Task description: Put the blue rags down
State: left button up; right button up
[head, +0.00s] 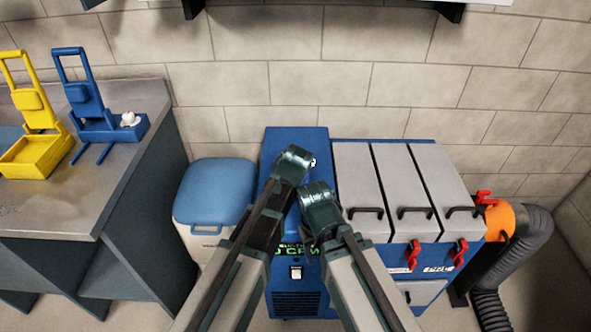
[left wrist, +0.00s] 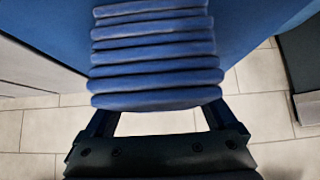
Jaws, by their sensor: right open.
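The blue rags (left wrist: 157,60) show in the left wrist view as a neat stack of thick folded layers. They fill the space between the two fingers of my left gripper (left wrist: 156,115), which is shut on them; the fingertips are hidden by the stack. A blue surface lies behind the rags, and whether they touch it I cannot tell. In the head view the rags do not show and my left gripper is hidden behind the arms. My right gripper (head: 312,235) is open, small and mostly covered by its own arm, in front of the blue machine (head: 290,143).
A grey counter (head: 125,95) at left holds a yellow caddy (head: 38,150) and a blue caddy (head: 110,128). A blue-lidded bin (head: 215,190) stands beside the machine. Grey drawers with handles (head: 405,165) and an orange-collared black hose (head: 525,240) are at right.

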pick_arm(q)
jog(key=c, duration=1.2)
jog(key=shift+c, duration=0.2)
jog(key=shift+r, duration=0.1)
pick_arm(e)
jog(key=shift+r, duration=0.1)
